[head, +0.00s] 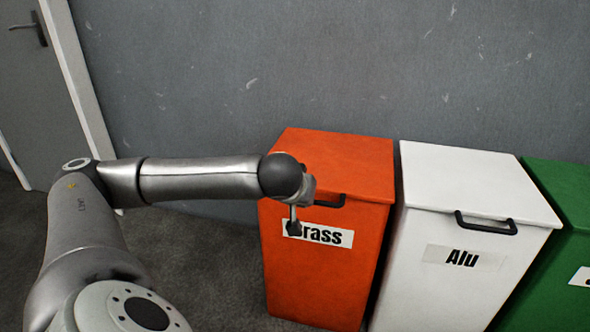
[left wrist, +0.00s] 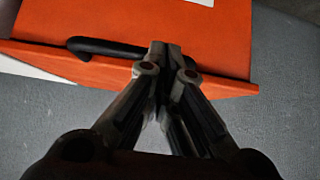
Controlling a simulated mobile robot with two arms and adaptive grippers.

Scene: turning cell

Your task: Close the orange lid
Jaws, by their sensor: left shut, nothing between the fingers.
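The orange bin, labelled "Brass", stands against the grey wall, and its orange lid (head: 345,155) lies flat on top, looking closed in the head view. A black handle (head: 333,200) sits at the lid's front edge. My left gripper (head: 293,228) is in front of the bin, pointing down over the label, left of the handle. In the left wrist view my left gripper (left wrist: 165,50) is shut and empty, with its fingertips close to the right end of the handle (left wrist: 100,47) and the lid edge (left wrist: 205,82). Whether it touches the bin is unclear. My right gripper is not in view.
A white bin (head: 440,270) labelled "Alu" stands close on the right, with a green bin (head: 570,255) beyond it. A door (head: 25,90) is at the far left. The dark floor (head: 215,260) left of the orange bin is clear.

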